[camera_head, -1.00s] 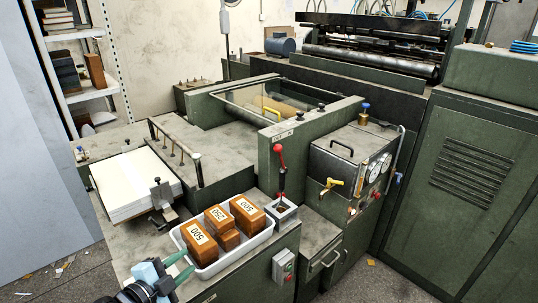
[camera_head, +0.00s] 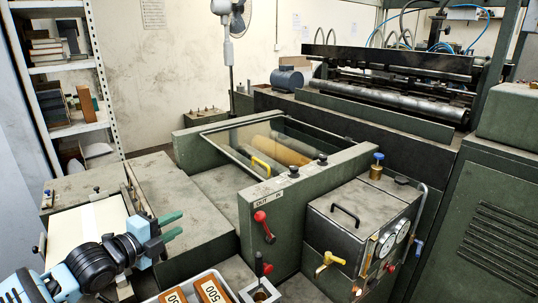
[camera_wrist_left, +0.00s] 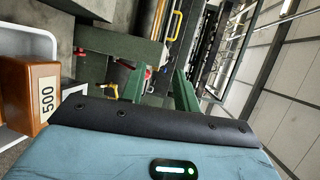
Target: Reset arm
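My left gripper (camera_head: 180,223) reaches in from the lower left in the head view, above the feeder near the stack of pale board sheets (camera_head: 80,232). Its two green fingers are apart with nothing between them. The same open fingers show in the left wrist view (camera_wrist_left: 158,76). My right gripper is in neither view. Orange-brown weight blocks marked 500 (camera_head: 213,292) stand in a white tray (camera_head: 232,284) at the bottom edge of the head view, apart from my gripper. One block also shows at the left of the wrist view (camera_wrist_left: 42,88).
A red-knobbed lever (camera_head: 263,222) and a black-handled stick in a grey square socket (camera_head: 262,293) stand right of the gripper. A box with gauges (camera_head: 360,222) and yellow valve (camera_head: 328,261) is farther right. A shelf (camera_head: 70,70) stands at the back left.

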